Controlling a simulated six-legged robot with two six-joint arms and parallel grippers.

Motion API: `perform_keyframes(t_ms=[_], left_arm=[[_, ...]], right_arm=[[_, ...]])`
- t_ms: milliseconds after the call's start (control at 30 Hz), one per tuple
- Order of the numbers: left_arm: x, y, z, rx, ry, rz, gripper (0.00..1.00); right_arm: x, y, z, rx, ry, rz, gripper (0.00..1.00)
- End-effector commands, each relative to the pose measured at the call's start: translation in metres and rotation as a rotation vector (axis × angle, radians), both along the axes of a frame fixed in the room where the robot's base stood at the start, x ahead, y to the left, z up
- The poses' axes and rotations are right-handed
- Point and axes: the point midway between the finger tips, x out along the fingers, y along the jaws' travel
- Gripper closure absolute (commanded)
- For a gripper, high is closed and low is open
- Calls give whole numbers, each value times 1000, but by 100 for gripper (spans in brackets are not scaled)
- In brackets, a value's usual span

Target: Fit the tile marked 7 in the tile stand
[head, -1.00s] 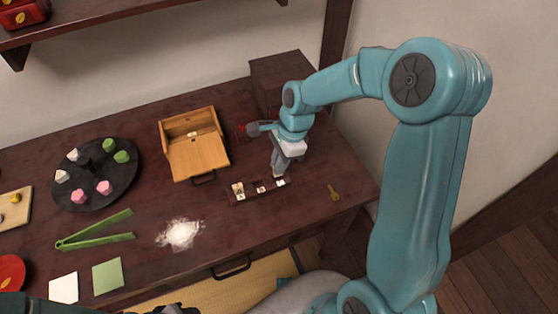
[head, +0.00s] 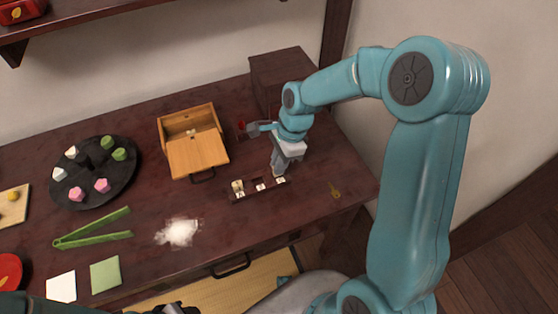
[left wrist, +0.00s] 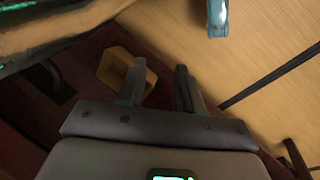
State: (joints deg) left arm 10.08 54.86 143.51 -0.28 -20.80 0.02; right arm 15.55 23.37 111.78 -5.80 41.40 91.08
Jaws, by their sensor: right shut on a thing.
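The tile stand (head: 249,195) is a dark, low rack near the front right of the table. Several small white tiles show at it, one at the left end (head: 238,187) and one in the middle (head: 260,187). My right gripper (head: 279,174) points down at the stand's right end and is shut on a small pale tile (head: 281,181). I cannot read the marks, or tell whether this tile is seated or just above the stand. My left gripper (left wrist: 160,76) is open and empty in the left wrist view, away from the stand.
An open wooden box (head: 197,155) stands behind left of the stand. White powder (head: 178,232), green tongs (head: 92,231) and a dark round tray (head: 65,190) with sweets are left. A dark chest (head: 280,75) stands at the back.

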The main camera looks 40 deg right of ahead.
Motion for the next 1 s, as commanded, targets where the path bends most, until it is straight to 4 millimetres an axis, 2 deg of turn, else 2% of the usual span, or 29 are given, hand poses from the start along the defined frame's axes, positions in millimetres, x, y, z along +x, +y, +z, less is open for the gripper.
perform_keyframes(t_ms=[733,767,833,1000], left_arm=[[0,0,-11,0,0,0,65],[0,0,-10,0,0,0,65],[0,0,-10,0,0,0,65],[0,0,-10,0,0,0,65]], right_arm=[[0,0,-14,0,1,0,100],[0,0,-14,0,0,0,81],[0,0,-13,0,0,0,58],[0,0,-13,0,0,0,57]])
